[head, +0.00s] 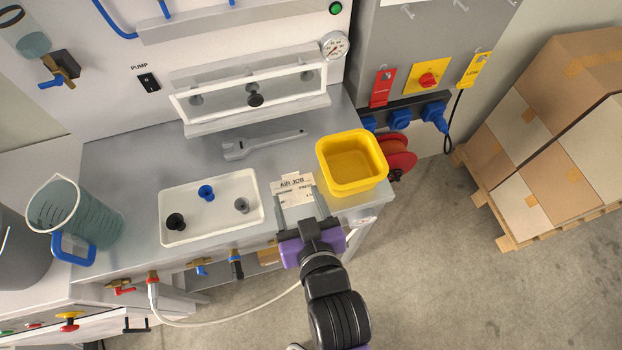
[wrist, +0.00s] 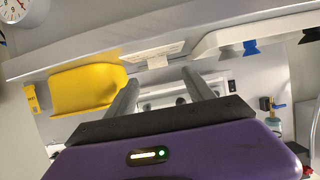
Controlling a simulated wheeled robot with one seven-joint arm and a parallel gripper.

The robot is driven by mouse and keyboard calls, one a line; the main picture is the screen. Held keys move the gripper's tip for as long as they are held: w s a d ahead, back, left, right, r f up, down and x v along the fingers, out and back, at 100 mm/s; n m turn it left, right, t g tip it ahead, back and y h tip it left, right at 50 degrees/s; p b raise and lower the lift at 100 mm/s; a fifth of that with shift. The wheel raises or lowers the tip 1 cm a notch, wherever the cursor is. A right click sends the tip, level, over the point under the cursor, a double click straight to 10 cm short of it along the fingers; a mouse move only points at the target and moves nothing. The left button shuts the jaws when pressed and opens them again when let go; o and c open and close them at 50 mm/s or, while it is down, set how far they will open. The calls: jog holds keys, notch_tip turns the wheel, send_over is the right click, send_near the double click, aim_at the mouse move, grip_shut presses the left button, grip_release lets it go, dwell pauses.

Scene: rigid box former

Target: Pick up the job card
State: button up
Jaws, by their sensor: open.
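The job card (head: 293,186) is a pale card with "AIR JOB" printed on it. It lies near the front edge of the steel bench, between the white tray and the yellow bin; in the wrist view it shows as a pale strip (wrist: 154,54) at the bench edge. My gripper (head: 298,208) is open at the front of the card and partly covers its near end. In the wrist view the two fingers (wrist: 160,78) are apart with nothing held between them, and point toward the card. Whether they touch it I cannot tell.
The yellow bin (head: 351,184) stands close to the right of the card. The white tray (head: 207,236) with several knobs is close on the left. A grey wrench (head: 262,143) lies behind. A jug (head: 85,215) stands far left. Valves (head: 200,267) line the bench front.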

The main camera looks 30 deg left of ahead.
aim_at(291, 175)
jog(key=shift+p+x, duration=0.7)
jog(key=shift+x, duration=3.1)
jog(key=shift+w+d, duration=0.15)
grip_shut()
